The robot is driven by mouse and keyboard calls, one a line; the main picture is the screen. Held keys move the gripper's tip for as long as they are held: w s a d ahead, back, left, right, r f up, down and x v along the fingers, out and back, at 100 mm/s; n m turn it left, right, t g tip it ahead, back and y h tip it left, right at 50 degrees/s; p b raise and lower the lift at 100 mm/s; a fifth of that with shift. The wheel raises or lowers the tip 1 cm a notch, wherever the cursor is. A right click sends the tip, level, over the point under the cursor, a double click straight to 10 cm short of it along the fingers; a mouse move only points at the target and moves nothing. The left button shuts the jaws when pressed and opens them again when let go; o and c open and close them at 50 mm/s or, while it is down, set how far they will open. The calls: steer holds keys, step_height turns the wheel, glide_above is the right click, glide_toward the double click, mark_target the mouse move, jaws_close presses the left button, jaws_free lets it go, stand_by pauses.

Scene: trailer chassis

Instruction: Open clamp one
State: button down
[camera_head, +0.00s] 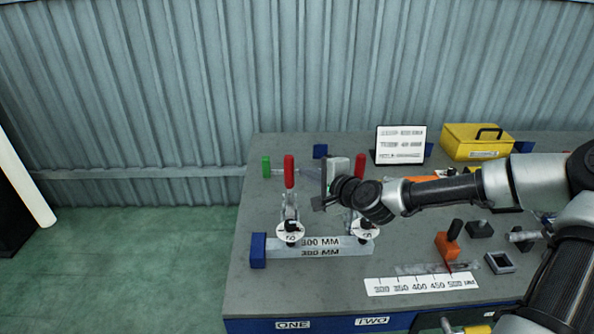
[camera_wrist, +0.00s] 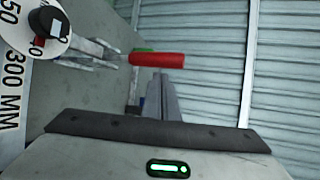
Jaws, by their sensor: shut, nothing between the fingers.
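Clamp one stands at the left of the bench above the ONE label (camera_head: 293,324). Its red handle (camera_head: 289,171) points upright, and its metal linkage (camera_head: 290,206) sits behind a round white dial (camera_head: 290,232). My gripper (camera_head: 318,202) is shut and empty, to the right of this clamp and apart from the handle in the head view. In the wrist view the red handle (camera_wrist: 157,59) lies across the picture just beyond my closed fingers (camera_wrist: 160,95); whether they touch is unclear. A second clamp with a dial (camera_head: 363,231) is partly hidden by my arm.
A 300 MM bar (camera_head: 320,246) lies below both dials, with a blue block (camera_head: 258,250) at its left end. A green handle (camera_head: 266,167) is behind clamp one at left. A sign (camera_head: 400,145) and yellow box (camera_head: 476,142) stand at the back. Corrugated wall (camera_head: 130,90) lies behind.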

mark_target(289, 184)
steer(key=x, duration=0.6)
steer(key=shift+s, duration=0.1)
